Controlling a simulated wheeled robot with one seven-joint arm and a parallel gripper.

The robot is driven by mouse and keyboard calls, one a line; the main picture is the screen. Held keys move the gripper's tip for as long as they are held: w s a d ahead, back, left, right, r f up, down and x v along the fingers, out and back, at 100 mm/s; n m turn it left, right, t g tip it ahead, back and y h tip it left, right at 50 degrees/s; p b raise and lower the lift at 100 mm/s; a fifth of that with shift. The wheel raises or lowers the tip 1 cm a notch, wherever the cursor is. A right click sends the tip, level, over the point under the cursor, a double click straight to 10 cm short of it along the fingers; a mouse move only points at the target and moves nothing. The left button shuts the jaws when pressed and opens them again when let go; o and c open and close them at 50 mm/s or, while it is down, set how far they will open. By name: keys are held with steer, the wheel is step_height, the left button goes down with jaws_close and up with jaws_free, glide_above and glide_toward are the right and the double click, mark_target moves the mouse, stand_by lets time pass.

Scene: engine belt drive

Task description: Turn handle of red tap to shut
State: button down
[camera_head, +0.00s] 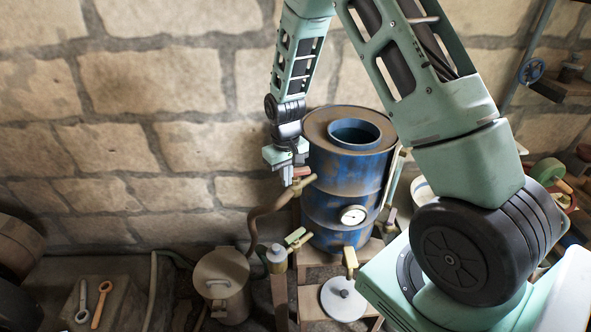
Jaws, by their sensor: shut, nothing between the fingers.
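The red handle (301,171) of a tap shows as a small reddish piece at the left side of a blue barrel (340,205). The tap's brass-coloured body (303,184) is just below it, with a brown hose hanging from it. My gripper (288,182) points down just left of the handle, its fingers shut and empty. The fingertips are close to the handle and partly overlap it in the picture; I cannot tell whether they touch. The handle is small and partly hidden, so its exact angle is unclear.
A green-handled tap (297,237) and a yellow-handled one (350,262) sit lower down. A round gauge (353,215) is on the barrel's front. A lidded can (221,278) stands lower left. Two spanners lie on a board at far left. The stone wall is behind.

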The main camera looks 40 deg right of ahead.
steer(key=shift+w+a, duration=0.1)
steer(key=shift+w, duration=0.6)
steer(key=shift+w+d, duration=0.3)
steer(key=shift+w, duration=0.45)
steer(key=shift+w+d, duration=0.5)
steer(key=shift+w, duration=0.05)
steer(key=shift+a, duration=0.15)
